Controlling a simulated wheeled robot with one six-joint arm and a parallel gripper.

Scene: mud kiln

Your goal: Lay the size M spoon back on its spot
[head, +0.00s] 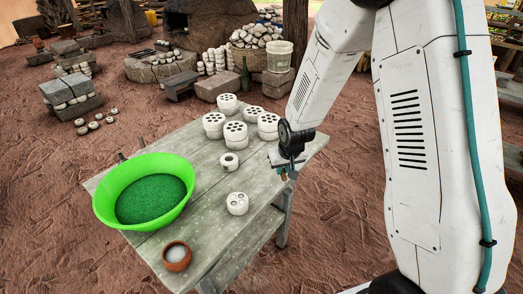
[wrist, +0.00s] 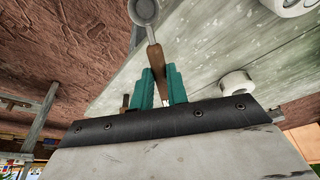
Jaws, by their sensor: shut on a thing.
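A spoon (wrist: 150,28) with a round grey metal bowl and a brown wooden handle shows in the wrist view. My gripper (wrist: 160,86) has its teal fingers shut on the handle, and the bowl points away from it. Its size cannot be read. In the head view my gripper (head: 287,173) is at the right edge of the grey wooden table (head: 200,205); the spoon is not clear there. No marked spot for the spoon can be made out. Two small dark upright pieces (head: 121,157) stand behind the green bowl, too small to identify.
A green bowl (head: 103,205) of green grains stands at the table's left. A clay pot (head: 177,257) with white contents is at the front. White holed pieces (head: 237,204) and a ring-shaped piece (head: 229,161) stand near the middle, with several stacks (head: 235,134) behind. The front right tabletop is clear.

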